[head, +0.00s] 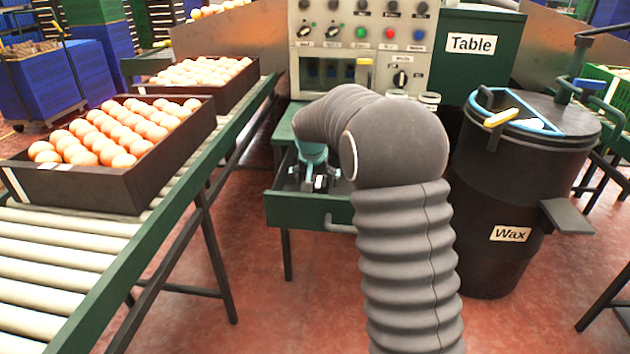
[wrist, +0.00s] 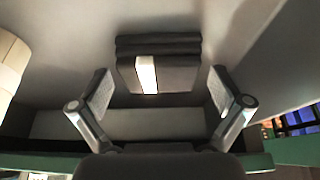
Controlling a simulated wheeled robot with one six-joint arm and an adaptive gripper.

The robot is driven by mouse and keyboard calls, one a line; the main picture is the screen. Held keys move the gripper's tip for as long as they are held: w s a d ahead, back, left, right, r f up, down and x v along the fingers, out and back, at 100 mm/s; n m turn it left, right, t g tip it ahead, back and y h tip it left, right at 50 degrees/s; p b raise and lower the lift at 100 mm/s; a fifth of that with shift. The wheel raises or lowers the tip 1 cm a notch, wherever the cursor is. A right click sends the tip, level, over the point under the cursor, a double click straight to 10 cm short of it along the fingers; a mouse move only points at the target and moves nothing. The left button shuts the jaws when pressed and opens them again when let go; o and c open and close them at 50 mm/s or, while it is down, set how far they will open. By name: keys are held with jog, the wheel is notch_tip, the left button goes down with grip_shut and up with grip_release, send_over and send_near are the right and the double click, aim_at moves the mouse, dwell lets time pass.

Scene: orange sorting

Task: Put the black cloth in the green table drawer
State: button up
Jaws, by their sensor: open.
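The black cloth (wrist: 157,72) is a folded dark stack with a white stripe. In the wrist view it lies on the grey floor of the drawer, just beyond and between my fingertips. My gripper (wrist: 162,90) is open, one finger on each side, with a visible gap to the cloth. The green table drawer (head: 295,212) is pulled out below the control panel. In the head view my gripper (head: 318,183) reaches down into it. My arm hides the drawer's right part, and I cannot clearly tell the cloth from the fingers there.
A roller conveyor (head: 60,260) with crates of oranges (head: 110,190) runs along the left. A black wax bin (head: 500,190) with a blue-rimmed lid stands close on the right. The control panel (head: 365,40) rises behind the drawer. The red floor in front is clear.

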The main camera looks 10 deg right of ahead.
jog(key=shift+r, duration=0.15)
jog(key=p+v, duration=0.1)
jog(key=v, duration=1)
jog(key=s+r, duration=0.5)
jog(key=s, duration=0.5)
jog(key=s+f+n, duration=0.1)
jog(key=s+f, duration=0.1)
jog(key=s, duration=1.2)
jog(key=s+d+f+n+t+y, duration=0.1)
jog(key=s+f+n, duration=0.1)
jog(key=s, duration=1.2)
jog(key=shift+s+d+f+n, duration=0.25)
jog(key=shift+s+f+n, duration=0.1)
jog(key=shift+f, duration=0.45)
